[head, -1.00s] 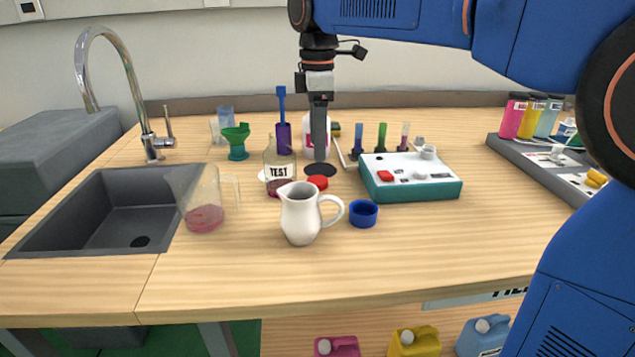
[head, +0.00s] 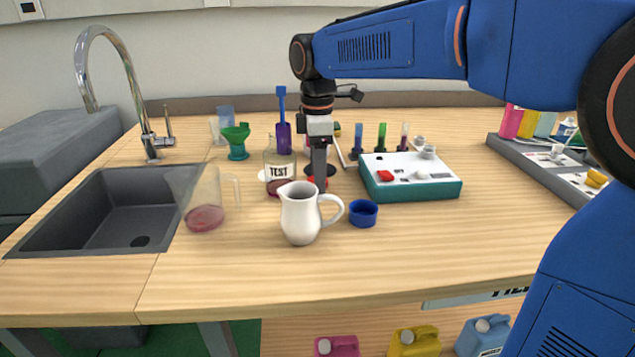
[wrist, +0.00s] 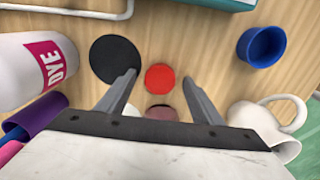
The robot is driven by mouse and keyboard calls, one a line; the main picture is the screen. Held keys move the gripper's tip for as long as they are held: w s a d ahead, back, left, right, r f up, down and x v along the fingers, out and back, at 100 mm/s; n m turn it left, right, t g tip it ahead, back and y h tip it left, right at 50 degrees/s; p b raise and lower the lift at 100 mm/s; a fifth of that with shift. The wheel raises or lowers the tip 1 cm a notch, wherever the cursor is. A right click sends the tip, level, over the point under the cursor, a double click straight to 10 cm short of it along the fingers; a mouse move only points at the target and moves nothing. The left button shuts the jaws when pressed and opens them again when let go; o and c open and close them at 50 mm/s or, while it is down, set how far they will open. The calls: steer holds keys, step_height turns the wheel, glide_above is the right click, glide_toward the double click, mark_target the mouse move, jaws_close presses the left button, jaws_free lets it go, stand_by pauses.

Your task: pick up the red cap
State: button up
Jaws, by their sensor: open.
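The red cap (wrist: 160,78) lies on the wooden table in the wrist view, centred just beyond my open fingertips. In the head view only a bit of the red cap (head: 311,179) shows, behind my gripper (head: 320,188) and the white jug. In the wrist view my gripper (wrist: 161,88) is open and empty, its two fingers on either side of the cap's line. I cannot tell the exact height of the fingertips above the cap.
A black disc (wrist: 116,59) lies beside the cap. The white jug (head: 300,213), blue cap (head: 363,213) and TEST bottle (head: 279,172) stand close by. A white DYE bottle (wrist: 30,70) is left in the wrist view. The front table area is clear.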

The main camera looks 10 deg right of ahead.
steer(key=shift+c, duration=0.7)
steer(key=c, duration=1)
steer(key=shift+r, duration=0.15)
